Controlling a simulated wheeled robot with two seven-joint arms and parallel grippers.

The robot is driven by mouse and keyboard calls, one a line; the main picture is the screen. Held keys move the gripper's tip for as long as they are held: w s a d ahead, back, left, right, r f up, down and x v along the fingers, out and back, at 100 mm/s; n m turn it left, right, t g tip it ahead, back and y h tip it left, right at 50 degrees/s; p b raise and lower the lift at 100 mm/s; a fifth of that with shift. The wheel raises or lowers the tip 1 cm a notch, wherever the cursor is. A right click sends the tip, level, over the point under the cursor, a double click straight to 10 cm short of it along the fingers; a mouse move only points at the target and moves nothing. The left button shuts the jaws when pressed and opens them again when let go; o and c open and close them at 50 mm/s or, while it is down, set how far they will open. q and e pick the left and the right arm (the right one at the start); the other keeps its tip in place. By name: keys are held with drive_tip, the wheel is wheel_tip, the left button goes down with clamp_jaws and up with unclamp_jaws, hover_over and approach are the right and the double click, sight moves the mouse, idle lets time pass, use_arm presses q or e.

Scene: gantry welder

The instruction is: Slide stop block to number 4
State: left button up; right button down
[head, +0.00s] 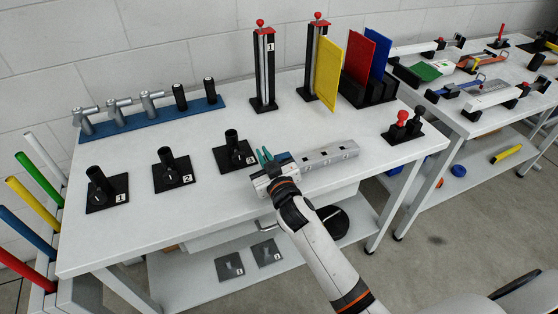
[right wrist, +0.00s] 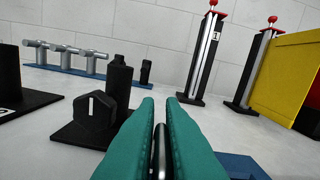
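A long grey rail (head: 328,154) with marks along its top lies on the table's front right part, with a blue part (head: 283,157) at its left end. Blue also shows low at the right in the right wrist view (right wrist: 242,165). My right gripper (head: 266,155) is over the rail's left end. Its teal fingers (right wrist: 160,115) are close together, with a narrow dark upright piece (right wrist: 161,150) filling the gap. This looks like the stop block's handle; the block itself is mostly hidden by my gripper. The rail's numbers are too small to read. My left gripper is not in view.
Black stands numbered 1 (head: 104,190) and 2 (head: 173,170), and a third (head: 233,151), stand left of the gripper. A blue rack (head: 150,118), red-topped posts (head: 264,65) and coloured panels (head: 330,70) are behind. Red and black knobs (head: 403,125) stand at right.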

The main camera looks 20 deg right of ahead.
drive_tip(key=shift+d, duration=0.15)
drive_tip(key=shift+d+r+p, duration=0.1)
drive_tip(key=shift+d+p, duration=0.4)
drive_tip(key=shift+d, duration=1.05)
drive_tip(key=shift+w+d+p, duration=0.15)
drive_tip(key=shift+d+p, duration=0.5)
drive_tip(key=shift+d, duration=2.15)
drive_tip(key=shift+w+d+p, duration=0.15)
drive_tip(key=shift+d+p, duration=0.3)
drive_tip(key=shift+d, duration=4.1)
drive_tip(key=c, duration=1.1)
unclamp_jaws()
